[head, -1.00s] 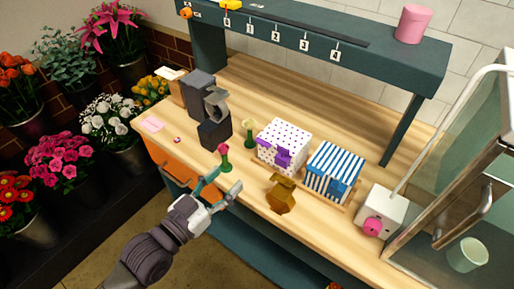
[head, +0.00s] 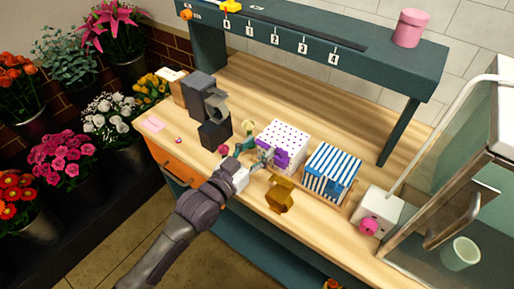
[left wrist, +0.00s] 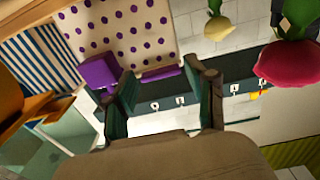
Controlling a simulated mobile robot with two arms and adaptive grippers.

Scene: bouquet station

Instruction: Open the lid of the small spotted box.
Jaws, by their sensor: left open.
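The small spotted box (head: 288,134) is white with purple dots and stands on the wooden bench; its lid looks closed. Purple fittings (head: 277,158) are on its front. In the left wrist view the spotted box (left wrist: 130,28) fills the top, with a purple block (left wrist: 98,71) and a purple strip (left wrist: 160,73) along its edge. My left gripper (head: 255,153) is open, just in front of the box's front left side and partly covering it. In the left wrist view its fingers (left wrist: 160,72) are apart with nothing held; the strip lies just beyond them. My right gripper is not in view.
A pink bulb-shaped item (head: 223,150) and a pale yellow one (head: 248,127) stand close to the left of my gripper. A golden-brown container (head: 280,197) is just right of my arm. A blue-striped box (head: 333,165) stands to the right. A shelf (head: 300,22) spans the back.

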